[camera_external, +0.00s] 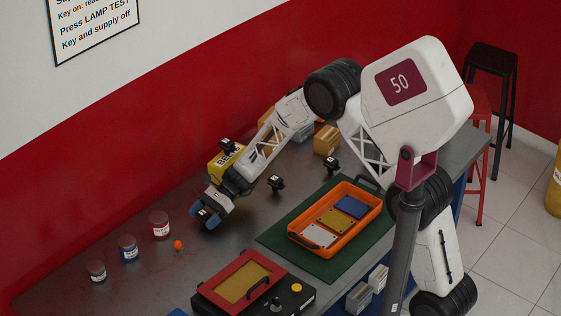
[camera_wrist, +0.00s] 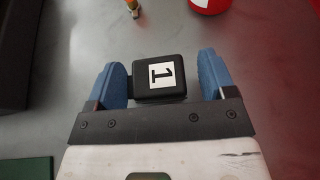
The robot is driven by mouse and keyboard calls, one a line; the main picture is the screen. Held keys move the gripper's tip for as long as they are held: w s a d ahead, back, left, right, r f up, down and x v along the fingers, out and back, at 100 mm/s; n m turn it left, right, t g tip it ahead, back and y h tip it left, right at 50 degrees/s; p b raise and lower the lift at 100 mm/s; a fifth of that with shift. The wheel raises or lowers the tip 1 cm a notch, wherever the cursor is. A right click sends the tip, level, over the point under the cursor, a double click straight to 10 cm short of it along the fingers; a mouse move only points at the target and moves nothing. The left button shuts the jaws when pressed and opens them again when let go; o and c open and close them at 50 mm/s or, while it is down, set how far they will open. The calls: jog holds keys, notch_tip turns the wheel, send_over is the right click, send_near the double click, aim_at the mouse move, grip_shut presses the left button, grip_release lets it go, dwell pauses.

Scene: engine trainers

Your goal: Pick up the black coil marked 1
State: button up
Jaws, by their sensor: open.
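The black coil marked 1 (camera_wrist: 160,88) lies on the grey table in the wrist view, with its white "1" label facing the camera. My gripper (camera_wrist: 162,76) is open, with one blue finger on each side of the coil. A narrow gap shows on the left and a wider one on the right. In the external view my gripper (camera_external: 205,215) is low over the table, left of the green mat. I cannot make out this coil clearly there. Two other black coils stand on the table, one right of my gripper (camera_external: 275,182) and one farther back (camera_external: 331,163).
A red can (camera_external: 160,226), a blue can (camera_external: 128,248), a dark can (camera_external: 96,271) and a small orange ball (camera_external: 178,245) stand left of my gripper. An orange tray (camera_external: 309,249) sits on a green mat (camera_external: 276,233). A red-framed box (camera_external: 212,289) is in front.

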aim_at(205, 213)
jog(key=shift+c, duration=0.4)
jog(key=c, duration=0.8)
jog(key=shift+o, duration=0.2)
jog(key=shift+r, duration=0.15)
jog(key=shift+r, duration=0.55)
jog(key=shift+s+d+r, duration=0.1)
jog(key=shift+d+r, duration=0.05)
jog(key=shift+r, duration=0.45)
jog(key=shift+s+d+r, duration=0.1)
jog(key=shift+d+r, duration=0.05)
jog(key=shift+r, duration=0.4)
jog(key=s+d, duration=0.3)
jog(key=d, duration=0.1)
jog(key=s+d+r, duration=0.1)
jog(key=s+d, duration=0.2)
jog(key=d, duration=0.1)
jog(key=s+d, duration=0.3)
jog(key=d, duration=0.1)
jog(key=shift+s+r, duration=0.15)
jog(key=shift+s, duration=0.1)
